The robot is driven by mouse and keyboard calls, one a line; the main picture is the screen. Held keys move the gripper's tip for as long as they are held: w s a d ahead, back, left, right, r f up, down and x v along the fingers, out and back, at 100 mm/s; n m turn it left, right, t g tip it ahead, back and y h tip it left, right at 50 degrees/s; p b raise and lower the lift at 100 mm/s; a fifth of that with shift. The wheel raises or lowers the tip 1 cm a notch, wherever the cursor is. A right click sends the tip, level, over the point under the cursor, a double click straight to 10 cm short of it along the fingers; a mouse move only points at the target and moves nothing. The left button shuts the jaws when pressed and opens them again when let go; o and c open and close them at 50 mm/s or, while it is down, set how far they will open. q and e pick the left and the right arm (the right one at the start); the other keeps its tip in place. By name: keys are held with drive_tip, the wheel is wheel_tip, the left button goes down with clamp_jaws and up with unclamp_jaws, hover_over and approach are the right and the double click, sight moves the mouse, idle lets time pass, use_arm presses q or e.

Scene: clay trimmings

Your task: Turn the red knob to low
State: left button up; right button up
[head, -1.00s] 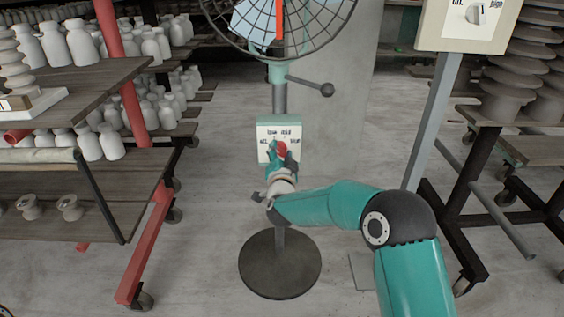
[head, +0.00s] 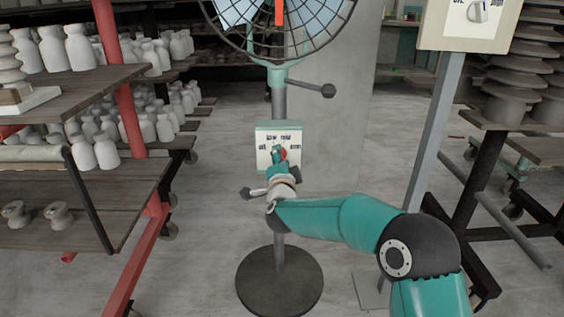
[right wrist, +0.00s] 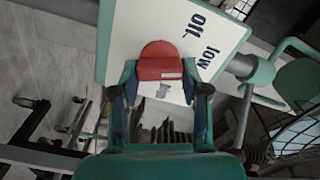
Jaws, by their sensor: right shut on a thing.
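The red knob (head: 283,155) sits on the cream front of a teal-edged control box (head: 294,130) on the fan's stand. Labels for off, low, mid and high are printed around it. My right gripper (head: 277,153) is at the box, shut on the knob. In the right wrist view the red knob (right wrist: 160,61) lies between the two fingers of the right gripper (right wrist: 160,82), with a pale mark near its lower edge. The "Off" and "low" labels lie to its upper right. Where the knob's pointer stands is hard to tell. My left gripper is not in view.
The caged fan (head: 280,25) stands above the box on a round dark base (head: 279,283). A lever with a dark ball (head: 328,91) sticks out right. Shelves with white bottles (head: 80,48) stand left. Another cream panel with a knob (head: 470,30) is at upper right.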

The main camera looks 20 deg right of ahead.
drive_tip(key=shift+d+f, duration=0.2)
drive_tip(key=shift+d, duration=0.05)
drive_tip(key=o, duration=1.1)
drive_tip(key=shift+o, duration=0.2)
drive_tip(key=shift+a+r, duration=0.1)
drive_tip(key=v, duration=1.2)
